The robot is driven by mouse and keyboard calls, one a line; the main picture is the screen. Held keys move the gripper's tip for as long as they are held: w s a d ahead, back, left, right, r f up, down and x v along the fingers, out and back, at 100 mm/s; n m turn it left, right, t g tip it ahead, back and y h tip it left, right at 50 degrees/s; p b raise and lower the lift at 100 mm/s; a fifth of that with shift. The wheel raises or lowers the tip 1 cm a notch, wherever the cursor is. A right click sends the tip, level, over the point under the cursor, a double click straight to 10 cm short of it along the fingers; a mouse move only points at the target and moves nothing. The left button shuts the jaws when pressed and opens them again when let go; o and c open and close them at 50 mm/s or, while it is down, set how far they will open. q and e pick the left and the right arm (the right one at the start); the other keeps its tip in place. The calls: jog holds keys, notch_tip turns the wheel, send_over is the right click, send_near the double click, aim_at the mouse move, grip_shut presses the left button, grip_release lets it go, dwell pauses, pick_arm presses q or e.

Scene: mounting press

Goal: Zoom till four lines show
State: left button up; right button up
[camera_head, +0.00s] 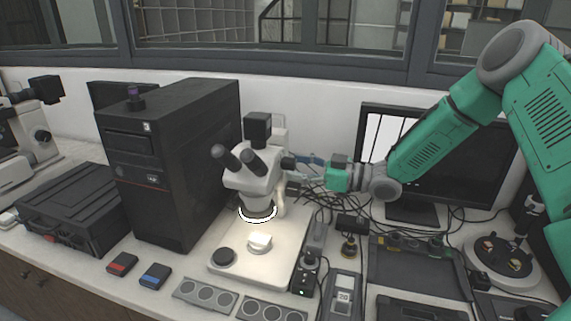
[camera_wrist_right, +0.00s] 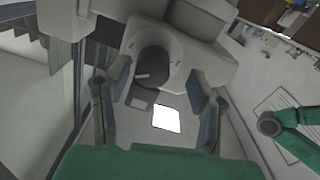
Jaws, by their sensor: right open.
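The white stereo microscope (camera_head: 252,181) stands on a lit base, with dark eyepieces and a glowing ring under its head. A dark round knob (camera_head: 288,163) sticks out from the right side of its head; a dark round knob (camera_wrist_right: 152,66) also shows in the wrist view, ahead of my fingers. My right gripper (camera_head: 304,169) is open at the microscope's right side, its fingers spread to either side of the knob (camera_wrist_right: 158,98). Contact cannot be told. The monitor (camera_head: 452,170) shows a white area with dark vertical lines at its left, partly hidden by my right arm. My left gripper is not in view.
A black computer tower (camera_head: 180,160) stands close left of the microscope. Red (camera_head: 122,263) and blue (camera_head: 155,275) small boxes lie at the front left. Black trays (camera_head: 418,262) fill the front right.

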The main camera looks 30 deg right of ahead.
jog(key=shift+w+f, duration=0.1)
jog(key=shift+w, duration=0.45)
jog(key=shift+w+d+f, duration=0.2)
jog(key=shift+w+d, duration=0.2)
jog(key=shift+w, duration=0.05)
jog(key=shift+a, duration=0.1)
jog(key=shift+w+a+r, duration=0.1)
jog(key=shift+a+r, duration=0.05)
jog(key=shift+a, duration=0.45)
jog(key=shift+c, duration=0.3)
jog(key=shift+a+r, duration=0.1)
jog(key=shift+a, duration=0.35)
jog(key=c, duration=1)
jog(key=shift+d+f, duration=0.2)
jog(key=shift+d, duration=0.2)
jog(key=shift+c, duration=0.4)
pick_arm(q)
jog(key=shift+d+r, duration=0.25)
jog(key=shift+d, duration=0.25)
